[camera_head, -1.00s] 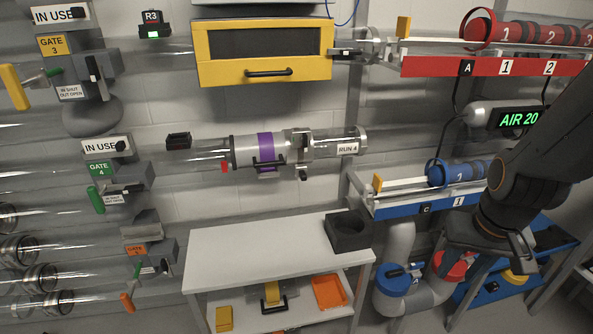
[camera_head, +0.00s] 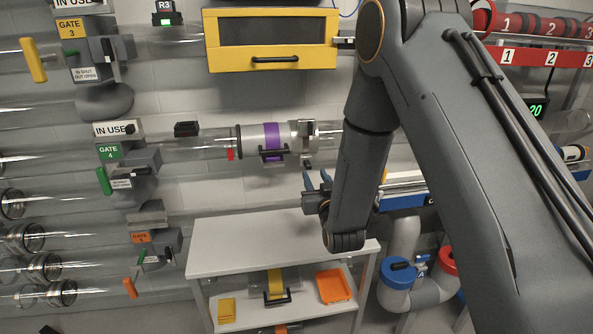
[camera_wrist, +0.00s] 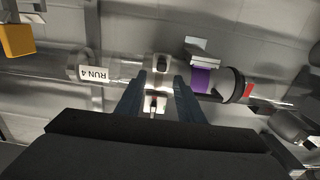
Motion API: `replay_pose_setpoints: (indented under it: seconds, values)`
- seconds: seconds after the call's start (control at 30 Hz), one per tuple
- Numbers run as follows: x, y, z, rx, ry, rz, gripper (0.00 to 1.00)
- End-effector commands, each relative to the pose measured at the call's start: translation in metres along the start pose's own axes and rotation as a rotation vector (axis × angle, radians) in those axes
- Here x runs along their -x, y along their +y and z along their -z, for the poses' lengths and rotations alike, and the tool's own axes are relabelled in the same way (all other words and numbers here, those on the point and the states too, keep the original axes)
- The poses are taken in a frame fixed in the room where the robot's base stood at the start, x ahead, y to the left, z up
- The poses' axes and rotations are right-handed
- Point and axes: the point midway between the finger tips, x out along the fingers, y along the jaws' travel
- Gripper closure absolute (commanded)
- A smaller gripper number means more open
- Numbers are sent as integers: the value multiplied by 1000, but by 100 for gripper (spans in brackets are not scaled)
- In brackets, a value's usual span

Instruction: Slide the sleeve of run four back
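The sleeve of run four (camera_head: 251,140) is a grey cylinder with a purple band (camera_head: 271,139) and a dark handle underneath, on the clear horizontal tube. A silver collar (camera_head: 300,131) with a dark latch adjoins its right end. In the wrist view the purple band (camera_wrist: 203,80) is right of centre and the upside-down RUN 4 label (camera_wrist: 93,74) is left. My gripper (camera_head: 317,178) is open and empty, just below and right of the collar. In the wrist view its blue fingers (camera_wrist: 155,82) stand apart, with the collar's fittings showing between them. My arm hides the tube's right end.
A yellow-framed box (camera_head: 270,43) hangs above the tube. The GATE 4 unit (camera_head: 110,151) with a green handle stands left. A white table (camera_head: 225,248) is below; its visible top is clear. A red rack (camera_head: 553,58) is at upper right.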

Motion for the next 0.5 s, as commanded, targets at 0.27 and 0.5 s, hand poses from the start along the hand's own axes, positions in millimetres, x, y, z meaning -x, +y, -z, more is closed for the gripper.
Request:
replay_pose_setpoints:
  seconds: [0.27,0.5]
  values:
    - [-31,-3,2,0,10,3,66]
    - [-65,-3,2,0,8,4,66]
